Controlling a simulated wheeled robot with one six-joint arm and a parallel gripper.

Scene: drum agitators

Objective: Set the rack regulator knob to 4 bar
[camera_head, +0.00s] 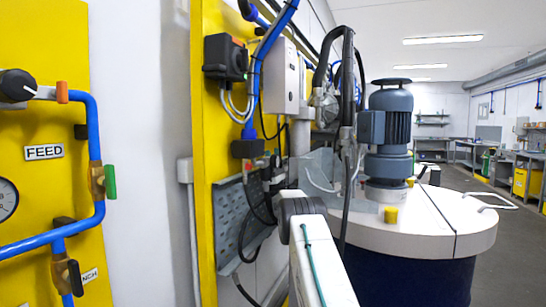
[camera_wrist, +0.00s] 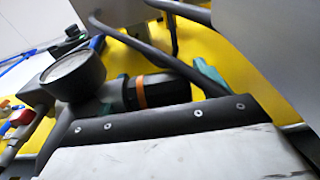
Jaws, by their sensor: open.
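In the wrist view, a black regulator knob (camera_wrist: 170,91) with an orange ring lies roughly sideways beside a round gauge (camera_wrist: 76,75). The dial is seen at a steep slant and I cannot read its pressure. My gripper (camera_wrist: 163,90) is open; its teal fingertips show on either side of the knob, one near the gauge and one beyond the knob's right end. I cannot tell whether either touches the knob. In the head view, my white arm reaches toward the rack's yellow panel (camera_head: 206,150); I cannot make out the gripper or regulator there.
A drum (camera_head: 410,285) with a white lid and a blue agitator motor (camera_head: 390,130) stands close on the right. A yellow feed panel (camera_head: 55,190) with a black knob (camera_head: 17,86), blue pipes and valves is at left. Hoses and cables hang around the rack. Open floor lies far right.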

